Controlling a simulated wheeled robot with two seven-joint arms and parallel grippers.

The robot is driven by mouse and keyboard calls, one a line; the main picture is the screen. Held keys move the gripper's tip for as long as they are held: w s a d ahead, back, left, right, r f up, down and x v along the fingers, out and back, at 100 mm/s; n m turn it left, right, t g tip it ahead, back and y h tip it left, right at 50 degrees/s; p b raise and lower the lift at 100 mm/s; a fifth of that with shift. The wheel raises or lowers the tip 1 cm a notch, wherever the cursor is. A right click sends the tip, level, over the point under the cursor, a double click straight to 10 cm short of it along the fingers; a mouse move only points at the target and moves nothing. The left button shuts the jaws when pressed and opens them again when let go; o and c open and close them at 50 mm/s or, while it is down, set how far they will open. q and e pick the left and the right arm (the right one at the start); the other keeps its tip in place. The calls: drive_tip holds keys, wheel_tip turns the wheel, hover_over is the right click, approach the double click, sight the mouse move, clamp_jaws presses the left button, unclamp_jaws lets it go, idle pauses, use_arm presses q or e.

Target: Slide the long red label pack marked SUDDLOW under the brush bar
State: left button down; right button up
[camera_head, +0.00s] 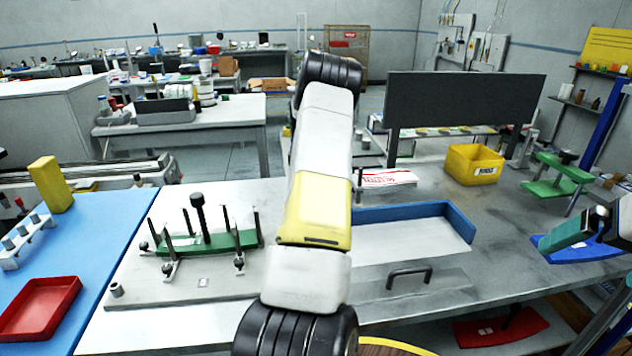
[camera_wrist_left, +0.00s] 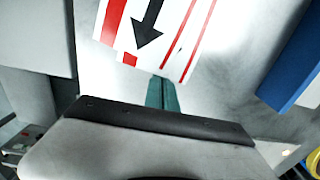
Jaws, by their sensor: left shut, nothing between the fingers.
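A white label pack with red lettering (camera_head: 388,178) lies flat on the bench behind my left arm, partly hidden by it; the lettering is too small to read. In the left wrist view, a white pack with red stripes and a black arrow (camera_wrist_left: 190,32) lies just beyond my left gripper (camera_wrist_left: 162,80). The teal fingers are together, empty, close to the pack's near edge; I cannot tell if they touch it. My left gripper is hidden in the head view. My right gripper (camera_head: 566,233) is at the right edge, its opening unclear. I cannot make out the brush bar.
A blue-walled tray (camera_head: 405,212) stands right of my left arm. A green fixture with black posts (camera_head: 180,245) stands left. A yellow bin (camera_head: 474,165) and green stand (camera_head: 553,187) are at right. A dark panel (camera_head: 465,100) rises behind. A red tray (camera_head: 38,310) lies front left.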

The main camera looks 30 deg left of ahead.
use_arm(q)
drive_tip(key=shift+w+d, duration=0.15)
drive_tip(key=shift+d, duration=0.05)
drive_tip(key=s+a, duration=0.2)
drive_tip(key=a, duration=0.1)
drive_tip(key=shift+s+a+r, duration=0.15)
drive_tip(key=shift+s+a, duration=0.05)
drive_tip(key=shift+s, duration=0.2)
wheel_tip(320, 180, up, 10)
drive_tip(key=shift+d+f, duration=0.1)
drive_tip(key=shift+f, duration=0.1)
